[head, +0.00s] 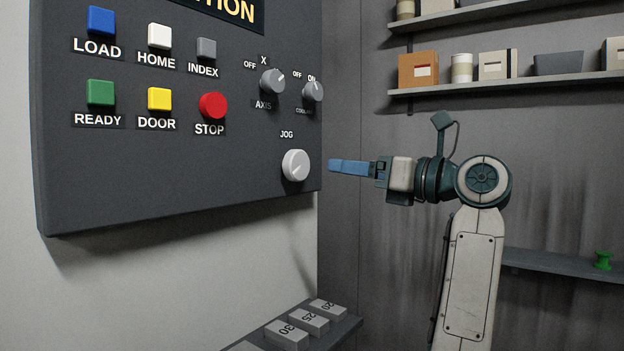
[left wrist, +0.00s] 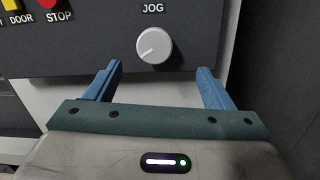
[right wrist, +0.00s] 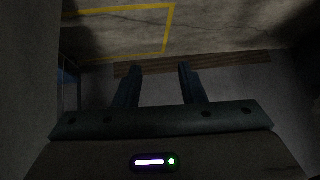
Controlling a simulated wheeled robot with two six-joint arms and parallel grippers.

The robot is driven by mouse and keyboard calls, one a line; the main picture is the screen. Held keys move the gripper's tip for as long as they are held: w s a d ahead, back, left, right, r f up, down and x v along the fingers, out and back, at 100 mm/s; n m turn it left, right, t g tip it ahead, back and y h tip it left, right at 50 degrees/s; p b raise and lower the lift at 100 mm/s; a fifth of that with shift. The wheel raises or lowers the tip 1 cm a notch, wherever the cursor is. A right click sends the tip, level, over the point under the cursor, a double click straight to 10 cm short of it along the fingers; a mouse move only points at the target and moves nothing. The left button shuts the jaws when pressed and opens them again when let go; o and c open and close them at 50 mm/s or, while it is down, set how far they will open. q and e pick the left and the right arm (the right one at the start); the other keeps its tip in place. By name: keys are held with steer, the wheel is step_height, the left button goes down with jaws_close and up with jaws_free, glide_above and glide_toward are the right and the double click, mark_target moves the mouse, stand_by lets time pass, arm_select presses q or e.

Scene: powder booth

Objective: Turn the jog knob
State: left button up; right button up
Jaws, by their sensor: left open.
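The jog knob (head: 296,165) is a round white dial under the JOG label, at the lower right of the dark control panel (head: 180,185). In the left wrist view the knob (left wrist: 154,46) shows beyond and between my two blue fingertips, with a slanted pointer line on its face. My left gripper (head: 334,167) is open and empty. Its fingers point left at the knob, with a gap between fingertips and knob; it also shows in the left wrist view (left wrist: 160,70). My right gripper (right wrist: 160,68) is open and empty, facing a dim floor, away from the panel.
A red STOP button (head: 213,105) and the grey axis knob (head: 272,82) are near the jog knob. Numbered grey blocks (head: 310,321) lie below the panel. Shelves (head: 510,82) with boxes and a low shelf with a green object (head: 603,260) line the back wall.

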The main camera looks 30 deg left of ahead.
mark_target(301, 163)
arm_select(q)
steer(key=shift+n+t+h, duration=0.3)
steer(key=shift+h, duration=0.1)
steer(key=a, duration=0.3)
steer(key=a+p, duration=0.1)
steer(key=a, duration=0.3)
steer(key=a+p, duration=0.1)
steer(key=a, duration=0.2)
steer(key=shift+s+a+r, duration=0.15)
steer(key=shift+s+r, duration=0.05)
steer(key=shift+r, duration=0.2)
arm_select(e)
steer(key=r, duration=0.1)
steer(key=s+d+r+g, duration=0.1)
steer(key=r+g+h, duration=0.1)
steer(key=shift+s+d, duration=0.35)
arm_select(q)
steer(key=shift+p, duration=0.3)
steer(key=c, duration=1)
